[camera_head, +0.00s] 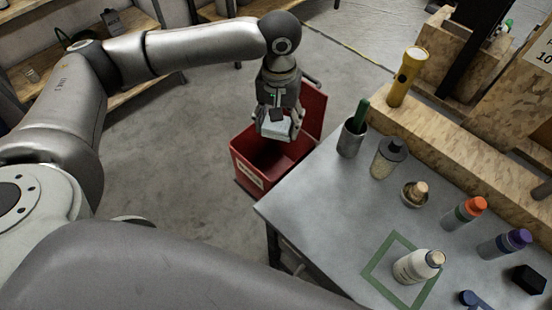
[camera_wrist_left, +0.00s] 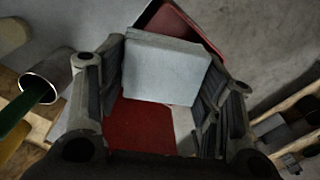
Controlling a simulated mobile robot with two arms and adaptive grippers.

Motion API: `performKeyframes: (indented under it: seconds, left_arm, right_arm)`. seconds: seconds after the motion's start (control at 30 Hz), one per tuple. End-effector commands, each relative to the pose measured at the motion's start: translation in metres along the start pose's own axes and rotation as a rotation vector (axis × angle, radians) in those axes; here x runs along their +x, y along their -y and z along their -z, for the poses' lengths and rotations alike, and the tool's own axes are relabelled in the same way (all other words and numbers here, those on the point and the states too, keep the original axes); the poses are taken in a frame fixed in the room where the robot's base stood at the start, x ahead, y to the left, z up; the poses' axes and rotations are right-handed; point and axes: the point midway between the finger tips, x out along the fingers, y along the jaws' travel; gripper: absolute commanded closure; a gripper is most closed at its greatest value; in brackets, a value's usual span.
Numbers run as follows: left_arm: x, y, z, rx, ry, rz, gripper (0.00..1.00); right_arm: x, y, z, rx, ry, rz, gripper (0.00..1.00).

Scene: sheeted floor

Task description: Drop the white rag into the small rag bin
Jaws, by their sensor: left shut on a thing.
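My left gripper (camera_head: 278,130) is shut on the white rag (camera_head: 274,129), which looks like a flat, folded pale block. The rag also shows between the fingers in the left wrist view (camera_wrist_left: 165,70). The small rag bin (camera_head: 243,160) is a red open box with a pale label and a raised lid, on the floor beside the table. The gripper and rag are over the bin's opening in the head view; the height above the rim is hard to tell. The bin's red inside (camera_wrist_left: 140,125) shows below the rag in the wrist view. My right gripper is not in view.
A grey table (camera_head: 330,205) stands right of the bin, with a cup (camera_head: 351,140) near its corner. Several bottles and a yellow flashlight (camera_head: 407,76) stand farther right. Wooden shelving (camera_head: 150,85) is at the back left. Open floor (camera_head: 170,160) lies left of the bin.

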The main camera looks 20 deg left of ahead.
Motion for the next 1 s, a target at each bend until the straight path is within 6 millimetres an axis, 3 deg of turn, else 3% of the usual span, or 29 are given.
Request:
performKeyframes:
  seconds: [0.2, 0.4, 0.6, 1.0]
  left_arm:
    - [0.019, 0.01, 0.059, -0.145, 0.009, 0.0, 0.66]
    - [0.061, 0.04, 0.092, -0.29, 0.012, 0.003, 0.66]
    - [0.095, 0.064, 0.098, -0.374, 0.005, 0.002, 0.66]
    - [0.118, 0.069, 0.099, -0.39, -0.002, 0.0, 0.66]
  right_arm:
    - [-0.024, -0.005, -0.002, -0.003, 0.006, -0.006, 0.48]
    - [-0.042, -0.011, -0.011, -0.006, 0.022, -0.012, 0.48]
    - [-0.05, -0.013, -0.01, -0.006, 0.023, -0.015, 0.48]
    - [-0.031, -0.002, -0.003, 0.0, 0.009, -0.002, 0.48]
